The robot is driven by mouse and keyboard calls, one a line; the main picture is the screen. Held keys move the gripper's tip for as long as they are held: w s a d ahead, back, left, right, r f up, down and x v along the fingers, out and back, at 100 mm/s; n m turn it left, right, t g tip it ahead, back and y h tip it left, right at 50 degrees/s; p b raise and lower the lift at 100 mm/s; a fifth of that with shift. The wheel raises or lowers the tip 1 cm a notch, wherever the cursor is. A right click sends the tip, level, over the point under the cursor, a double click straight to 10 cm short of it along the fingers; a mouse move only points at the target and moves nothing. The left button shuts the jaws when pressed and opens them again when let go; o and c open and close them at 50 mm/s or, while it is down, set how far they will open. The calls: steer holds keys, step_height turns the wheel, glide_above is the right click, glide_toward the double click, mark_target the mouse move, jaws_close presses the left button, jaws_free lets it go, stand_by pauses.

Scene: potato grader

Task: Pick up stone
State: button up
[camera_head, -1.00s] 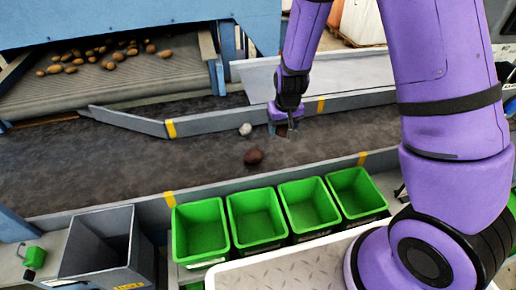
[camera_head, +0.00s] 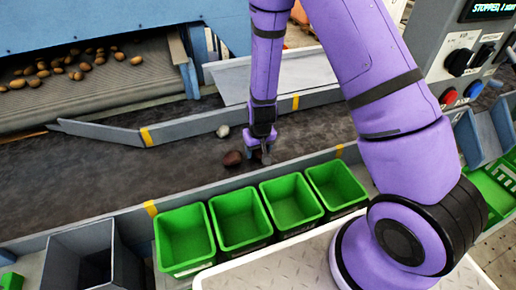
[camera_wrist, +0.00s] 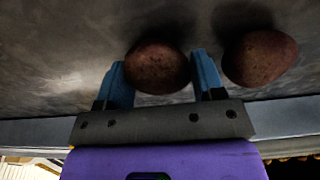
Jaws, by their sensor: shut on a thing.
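My gripper (camera_head: 258,158) is low over the dark belt, beside a dark red-brown lump (camera_head: 233,158) lying on its left. In the wrist view my gripper (camera_wrist: 162,77) has its two blue fingers on either side of a rounded brown lump (camera_wrist: 157,66), shut on it. A second brown lump (camera_wrist: 260,57) lies just outside the right finger there. Whether the held lump is a stone or a potato I cannot tell. In the head view it is mostly hidden by the fingers. A small pale, whitish stone (camera_head: 222,131) lies on the belt behind, near the far rail.
Several green bins (camera_head: 240,222) stand in a row along the belt's near side, with a grey bin (camera_head: 82,258) at the left. Potatoes lie on the upper conveyor (camera_head: 90,85). A control panel (camera_head: 465,50) reads "STOPPED". The dark belt (camera_head: 90,165) is clear at left.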

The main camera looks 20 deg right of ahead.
steer(key=shift+f, duration=0.1)
steer(key=o, duration=1)
steer(key=shift+c, duration=0.2)
